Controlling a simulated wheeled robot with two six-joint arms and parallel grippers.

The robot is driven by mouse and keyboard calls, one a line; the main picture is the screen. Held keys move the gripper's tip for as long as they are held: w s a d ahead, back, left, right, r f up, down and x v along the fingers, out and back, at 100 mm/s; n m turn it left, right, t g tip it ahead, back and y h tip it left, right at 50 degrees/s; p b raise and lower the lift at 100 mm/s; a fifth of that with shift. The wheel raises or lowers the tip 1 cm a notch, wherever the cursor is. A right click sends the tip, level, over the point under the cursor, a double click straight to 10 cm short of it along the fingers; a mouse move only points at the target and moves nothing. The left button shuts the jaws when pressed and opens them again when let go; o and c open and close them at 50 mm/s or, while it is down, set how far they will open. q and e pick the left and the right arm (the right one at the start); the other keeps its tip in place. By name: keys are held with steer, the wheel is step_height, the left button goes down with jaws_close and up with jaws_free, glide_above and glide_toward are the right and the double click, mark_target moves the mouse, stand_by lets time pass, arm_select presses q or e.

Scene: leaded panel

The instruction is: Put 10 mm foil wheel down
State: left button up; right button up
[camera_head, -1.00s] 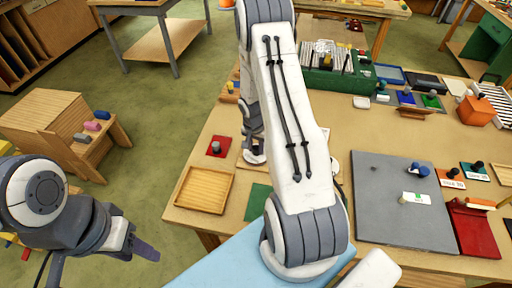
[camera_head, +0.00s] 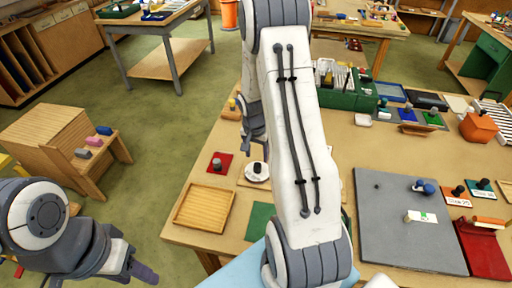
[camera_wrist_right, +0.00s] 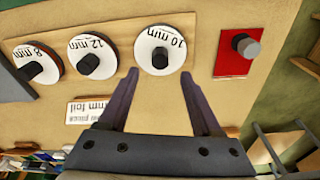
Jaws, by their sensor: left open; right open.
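The 10 mm foil wheel (camera_wrist_right: 160,50) is a white disc with a black knob, lying flat on a pale wooden board (camera_wrist_right: 200,35) in the right wrist view. In the head view the wheel (camera_head: 262,178) sits beside a red square. My right gripper (camera_wrist_right: 167,75) is open, and its fingertips are apart from the wheel's knob, just short of the disc in the picture. In the head view my right gripper (camera_head: 248,147) is above and behind the wheel, partly covered by my arm. My left gripper (camera_head: 146,270) is open and empty at the lower left, away from the table.
The 12 mm wheel (camera_wrist_right: 92,54) and 8 mm wheel (camera_wrist_right: 38,62) lie on the same board. A red square with a grey knob (camera_wrist_right: 237,60) is alongside. A wooden tray (camera_head: 203,208) and a grey slab (camera_head: 400,225) lie on the table (camera_head: 320,130).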

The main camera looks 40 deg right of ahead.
step_height(320, 180, up, 5)
steer(key=b, duration=0.1)
steer(key=s+a+r+n, duration=0.2)
steer(key=a+r+n, duration=0.2)
steer(key=a, duration=0.6)
steer(key=s+a+r+n, duration=0.1)
steer(key=a+r+n, duration=0.25)
steer(key=a, duration=0.55)
steer(key=s+a+r+n+y, duration=0.1)
steer(key=s+a+r+n, duration=0.1)
steer(key=s+a+n, duration=0.4)
steer(key=s+a+r+n+y, duration=0.1)
steer(key=s+a+n, duration=0.5)
steer(key=s, duration=0.7)
steer(key=shift+a+r+g, duration=0.4)
steer(key=shift+a+r, duration=0.1)
steer(key=shift+a, duration=0.15)
